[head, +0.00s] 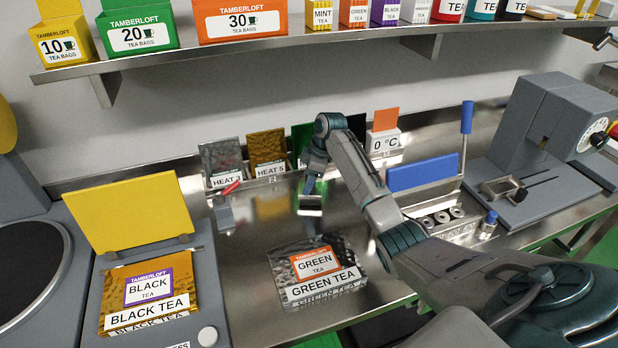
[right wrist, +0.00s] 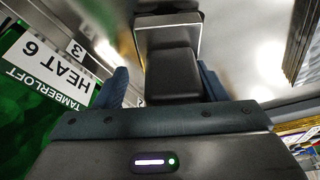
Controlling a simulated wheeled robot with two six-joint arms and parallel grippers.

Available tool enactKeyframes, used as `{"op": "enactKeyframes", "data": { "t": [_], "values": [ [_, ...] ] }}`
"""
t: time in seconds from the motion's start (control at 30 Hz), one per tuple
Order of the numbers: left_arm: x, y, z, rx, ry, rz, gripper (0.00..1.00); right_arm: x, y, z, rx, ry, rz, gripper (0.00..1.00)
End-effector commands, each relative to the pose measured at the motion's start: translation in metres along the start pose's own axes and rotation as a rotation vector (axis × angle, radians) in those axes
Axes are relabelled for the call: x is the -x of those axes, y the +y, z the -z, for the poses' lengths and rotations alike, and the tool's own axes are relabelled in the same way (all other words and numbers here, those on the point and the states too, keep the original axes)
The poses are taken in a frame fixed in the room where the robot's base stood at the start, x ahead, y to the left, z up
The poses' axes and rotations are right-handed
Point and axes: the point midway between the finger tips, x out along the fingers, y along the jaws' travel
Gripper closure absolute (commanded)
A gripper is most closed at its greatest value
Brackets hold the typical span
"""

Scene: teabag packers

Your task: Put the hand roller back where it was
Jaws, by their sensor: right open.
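The hand roller seems to be the tool with a metal frame (head: 311,204) on the steel bench, behind the green tea pack. In the right wrist view its black handle (right wrist: 173,75) and bright metal frame show, with a dark part at the top edge. My right gripper (head: 311,187) reaches down over it, also seen in the right wrist view (right wrist: 165,88). Its fingers are open, one on each side of the handle. I cannot tell whether they touch it. My left gripper is not in view.
A green tea pack (head: 318,272) lies in front on the bench. A rack of heat pouches (head: 267,152) stands behind, and a small red-handled item (head: 230,188) lies left. A sealer with a yellow lid (head: 125,213) stands left. A blue-lidded tray (head: 422,172) is right.

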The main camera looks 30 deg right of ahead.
Motion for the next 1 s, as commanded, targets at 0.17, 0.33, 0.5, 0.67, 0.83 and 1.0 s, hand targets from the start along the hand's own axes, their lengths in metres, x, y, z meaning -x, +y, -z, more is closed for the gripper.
{"op": "enactKeyframes", "data": {
  "t": [0.17,0.33,0.5,0.67,0.83,1.0],
  "values": [
    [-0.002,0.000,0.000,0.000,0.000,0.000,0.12,-0.008,-0.003,-0.005,-0.005,-0.009,0.012,0.35],
    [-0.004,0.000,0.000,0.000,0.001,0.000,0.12,0.006,-0.002,-0.001,-0.004,-0.008,0.008,0.35],
    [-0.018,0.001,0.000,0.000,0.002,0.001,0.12,0.042,0.000,-0.001,-0.002,-0.005,0.002,0.35],
    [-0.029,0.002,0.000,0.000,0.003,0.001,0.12,0.080,0.000,0.000,-0.001,-0.004,0.001,0.35],
    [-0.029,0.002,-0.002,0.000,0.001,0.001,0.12,0.114,0.000,0.002,-0.002,-0.003,0.003,0.35],
    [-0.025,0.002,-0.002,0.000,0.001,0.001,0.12,0.127,0.000,0.003,-0.002,-0.004,0.004,0.35]
  ]
}}
